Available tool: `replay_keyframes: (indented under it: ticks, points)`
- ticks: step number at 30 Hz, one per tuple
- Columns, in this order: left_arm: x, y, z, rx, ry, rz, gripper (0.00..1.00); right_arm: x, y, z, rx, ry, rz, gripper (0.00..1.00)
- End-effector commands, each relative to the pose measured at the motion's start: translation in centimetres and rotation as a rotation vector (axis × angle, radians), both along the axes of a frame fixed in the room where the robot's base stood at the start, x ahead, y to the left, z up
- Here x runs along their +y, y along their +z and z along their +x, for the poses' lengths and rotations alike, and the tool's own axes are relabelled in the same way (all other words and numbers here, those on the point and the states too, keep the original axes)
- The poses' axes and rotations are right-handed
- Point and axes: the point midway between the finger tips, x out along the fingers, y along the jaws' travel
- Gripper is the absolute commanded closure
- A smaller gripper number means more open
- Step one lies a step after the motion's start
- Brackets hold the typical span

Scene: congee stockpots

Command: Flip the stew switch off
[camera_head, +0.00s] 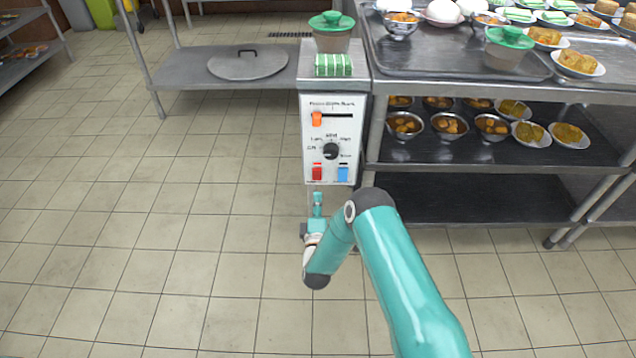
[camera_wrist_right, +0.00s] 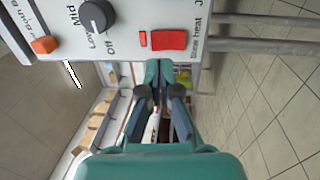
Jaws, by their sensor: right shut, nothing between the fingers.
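A white control panel (camera_head: 333,108) stands at the centre of the head view. A red switch (camera_head: 317,173) is at its lower left and a blue switch (camera_head: 343,174) at its lower right. In the right wrist view the red switch (camera_wrist_right: 169,40) is close, with small print ending in "heat" beside it. Which way the switches are tilted I cannot tell. My right gripper (camera_head: 318,197) is shut and empty, just below the panel's lower edge under the red switch. Its fingertips (camera_wrist_right: 158,68) show near the red switch in the wrist view. My left gripper is out of view.
The panel also has an orange slider (camera_head: 317,119) and a black knob (camera_head: 331,151). A green-lidded pot (camera_head: 332,41) stands on top. A steel shelf rack with bowls (camera_head: 450,126) is on the right, and a round lid (camera_head: 248,64) lies on the left shelf. The tiled floor is open.

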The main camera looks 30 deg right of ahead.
Motion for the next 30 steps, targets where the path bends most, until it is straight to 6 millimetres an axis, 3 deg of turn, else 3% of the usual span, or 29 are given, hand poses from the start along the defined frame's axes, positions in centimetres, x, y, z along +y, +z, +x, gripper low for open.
replay_keyframes:
  ticks: [6, 12, 26, 30]
  points:
    - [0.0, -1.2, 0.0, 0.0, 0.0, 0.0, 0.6, -2.3, 0.4, 3.6, -0.003, -0.002, -0.001, 1.0]
    - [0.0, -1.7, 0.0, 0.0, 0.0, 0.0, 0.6, -3.4, 0.7, 5.5, -0.001, -0.001, 0.0, 1.0]
    - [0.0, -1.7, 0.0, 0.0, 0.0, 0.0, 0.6, -3.7, 0.9, 5.9, 0.001, -0.001, 0.001, 1.0]
    - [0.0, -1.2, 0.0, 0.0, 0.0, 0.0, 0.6, -4.7, 1.2, 5.6, 0.014, -0.013, 0.009, 1.0]
